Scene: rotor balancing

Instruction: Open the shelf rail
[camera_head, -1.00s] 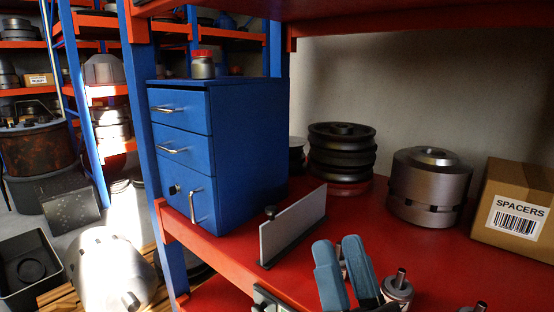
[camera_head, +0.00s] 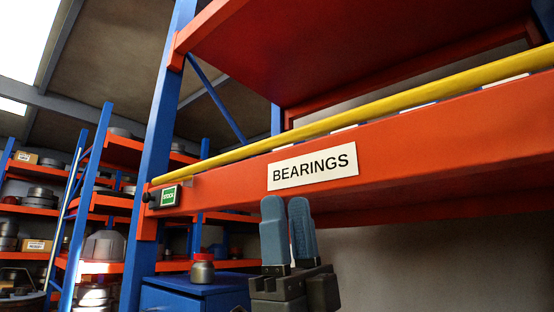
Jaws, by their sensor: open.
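A long yellow rail (camera_head: 350,118) runs along the front of the orange shelf beam (camera_head: 430,150), rising to the right in the picture. Its left end meets a dark fitting with a green label (camera_head: 169,196) beside the blue upright. The rail lies across the shelf front. My gripper (camera_head: 286,203) points upward below the beam, under the BEARINGS sign (camera_head: 312,166). Its two blue-grey fingers are apart with nothing between them.
A blue upright (camera_head: 160,130) stands at the left. Below are a blue drawer cabinet (camera_head: 190,291) and a jar with a red lid (camera_head: 202,268) on top. Pale pieces show behind the rail. Another red shelf (camera_head: 300,40) hangs above. More shelving stands at the far left.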

